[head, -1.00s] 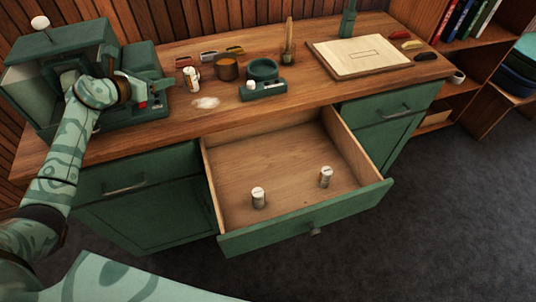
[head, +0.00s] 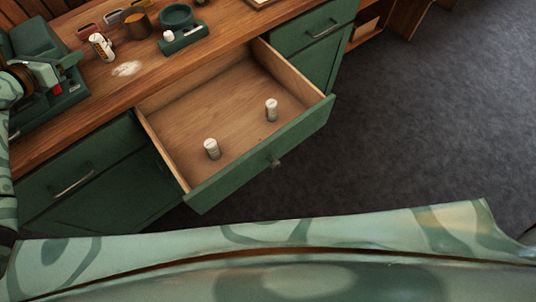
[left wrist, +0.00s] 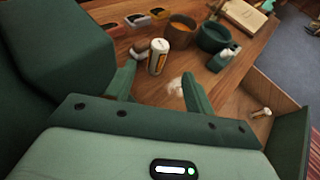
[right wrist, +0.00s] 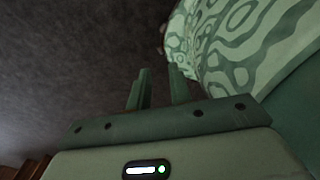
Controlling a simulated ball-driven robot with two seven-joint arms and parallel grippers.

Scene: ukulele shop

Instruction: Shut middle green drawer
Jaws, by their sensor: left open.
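The middle green drawer (head: 265,165) stands pulled well out of the workbench in the head view. Part of the drawer also shows at the lower right of the left wrist view (left wrist: 289,141). My left gripper (head: 66,76) is open and empty above the worktop, left of the drawer and apart from it. My right gripper (right wrist: 160,75) appears parted and empty over dark floor in the right wrist view; the head view does not show it.
A green machine (head: 45,50) stands at left. Closed green drawers flank the open one. Grey carpet (head: 430,130) is free at right.

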